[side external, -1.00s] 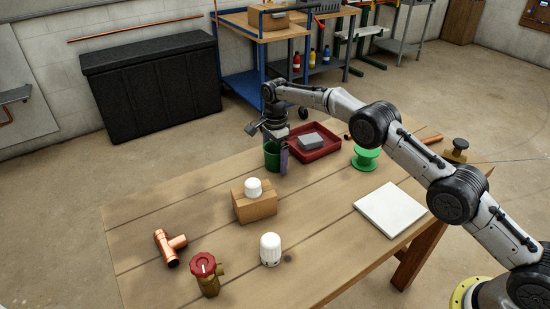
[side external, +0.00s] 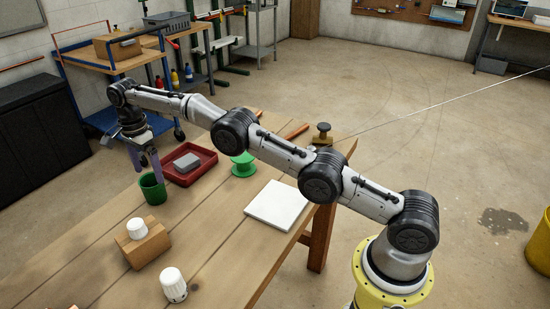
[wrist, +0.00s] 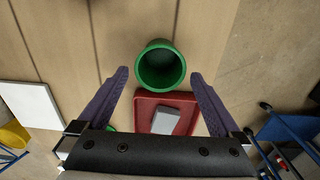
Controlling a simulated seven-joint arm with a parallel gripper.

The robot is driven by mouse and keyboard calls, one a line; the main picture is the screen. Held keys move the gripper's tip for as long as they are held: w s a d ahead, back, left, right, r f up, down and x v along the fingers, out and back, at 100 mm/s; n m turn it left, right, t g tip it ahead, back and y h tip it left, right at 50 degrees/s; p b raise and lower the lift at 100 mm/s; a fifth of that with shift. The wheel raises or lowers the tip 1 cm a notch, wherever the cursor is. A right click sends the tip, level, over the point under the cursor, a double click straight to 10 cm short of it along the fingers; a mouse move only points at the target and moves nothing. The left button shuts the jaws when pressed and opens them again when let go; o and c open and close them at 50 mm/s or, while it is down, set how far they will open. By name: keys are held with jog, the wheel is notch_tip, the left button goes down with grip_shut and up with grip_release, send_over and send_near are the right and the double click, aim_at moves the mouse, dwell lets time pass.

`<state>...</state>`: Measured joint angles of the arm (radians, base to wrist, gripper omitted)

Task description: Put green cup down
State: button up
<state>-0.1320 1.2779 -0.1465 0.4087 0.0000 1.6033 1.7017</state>
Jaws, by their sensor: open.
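The green cup (side external: 151,188) stands upright on the wooden table, near its far left edge in the side view. My gripper (side external: 147,167) is open just above the cup, fingers pointing down. In the wrist view the empty cup (wrist: 160,68) shows its round opening, in line with the gap between the two purple fingers (wrist: 158,76). The fingers stand apart on either side of that gap, and neither is seen gripping the cup.
A red tray (side external: 205,155) with a grey block (side external: 187,161) lies close to the cup. A green spool (side external: 243,166), a white tile (side external: 285,204), a cardboard box (side external: 146,249) bearing a white cap (side external: 137,228), and a white valve head (side external: 173,284) also stand on the table.

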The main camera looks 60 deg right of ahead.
notch_tip(320, 180, up, 9)
jog(key=s+d+n, duration=0.2)
jog(key=s, duration=0.1)
notch_tip(320, 180, up, 6)
jog(key=n+t, duration=0.1)
jog(key=n, duration=0.2)
send_over(163, 187)
jog(key=s+d, duration=0.2)
jog(key=s, duration=0.1)
jog(key=s+d+r+n+t, duration=0.2)
jog(key=s+r+n, duration=0.2)
jog(key=s+r, duration=0.5)
jog(key=s+d+n+t, duration=0.15)
jog(key=s+n, duration=0.25)
jog(key=s, duration=1.2)
jog(key=s+d+f+n, duration=0.1)
jog(key=s+f, duration=0.3)
jog(key=s, duration=0.4)
jog(key=s+d+f+n+t, duration=0.1)
jog(key=s+f+n, duration=0.3)
jog(key=s, duration=0.4)
jog(key=shift+s+f, duration=0.15)
jog(key=shift+f, duration=0.45)
